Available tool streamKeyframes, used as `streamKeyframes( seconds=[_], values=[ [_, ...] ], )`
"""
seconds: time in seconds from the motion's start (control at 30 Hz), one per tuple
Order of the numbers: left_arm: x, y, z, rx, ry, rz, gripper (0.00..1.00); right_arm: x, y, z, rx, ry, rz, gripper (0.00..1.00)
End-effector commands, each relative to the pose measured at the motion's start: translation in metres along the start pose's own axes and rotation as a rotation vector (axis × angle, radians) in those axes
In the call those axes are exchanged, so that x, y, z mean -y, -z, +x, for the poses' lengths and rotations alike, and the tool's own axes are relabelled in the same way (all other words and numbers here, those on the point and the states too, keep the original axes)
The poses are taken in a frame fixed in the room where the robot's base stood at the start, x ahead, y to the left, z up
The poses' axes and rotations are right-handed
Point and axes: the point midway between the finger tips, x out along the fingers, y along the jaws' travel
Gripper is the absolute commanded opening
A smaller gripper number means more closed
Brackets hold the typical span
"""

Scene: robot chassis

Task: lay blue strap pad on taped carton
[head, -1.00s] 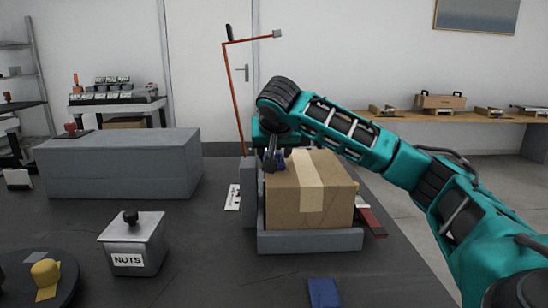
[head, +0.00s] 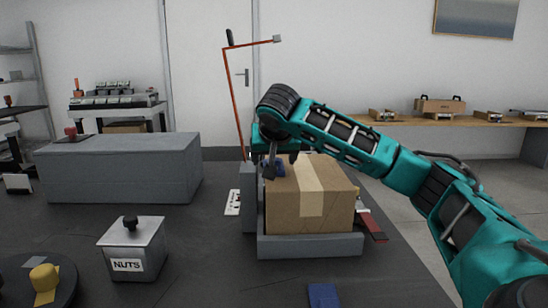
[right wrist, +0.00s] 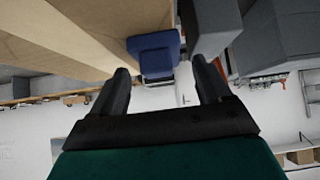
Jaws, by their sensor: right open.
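The taped carton (head: 330,213) stands in a grey tray (head: 310,246), with a pale tape strip down its top and front. A blue pad (head: 280,169) sits at the carton's back left top edge. In the right wrist view the pad (right wrist: 154,52) lies against the carton's edge (right wrist: 95,28). My right gripper (head: 281,164) is open there. In the right wrist view its fingers (right wrist: 163,85) are spread, with the pad beyond and between their tips. I cannot tell whether they touch it. My left gripper is not in view.
A second blue piece (head: 323,295) lies at the table's front. A red-orange pole (head: 235,100) rises behind the carton. A NUTS box (head: 133,249), a large grey block (head: 120,168) and a dark round tray (head: 62,290) stand left. A red item (head: 373,228) lies right of the carton.

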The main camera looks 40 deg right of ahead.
Motion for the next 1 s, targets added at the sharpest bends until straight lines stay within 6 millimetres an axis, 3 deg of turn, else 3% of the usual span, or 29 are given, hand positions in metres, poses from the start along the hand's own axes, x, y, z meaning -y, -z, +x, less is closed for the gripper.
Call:
streamKeyframes(
  seconds=[0.5,0.7,1.0],
  values=[
    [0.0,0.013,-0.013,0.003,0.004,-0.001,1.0,0.001,0.002,-0.101,-0.002,0.005,-0.001,0.77],
    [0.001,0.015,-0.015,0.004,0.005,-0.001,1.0,0.0,0.001,-0.118,-0.001,0.001,0.001,0.77],
    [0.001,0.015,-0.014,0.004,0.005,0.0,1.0,0.0,0.0,-0.12,0.0,0.0,0.001,0.77]
  ],
)
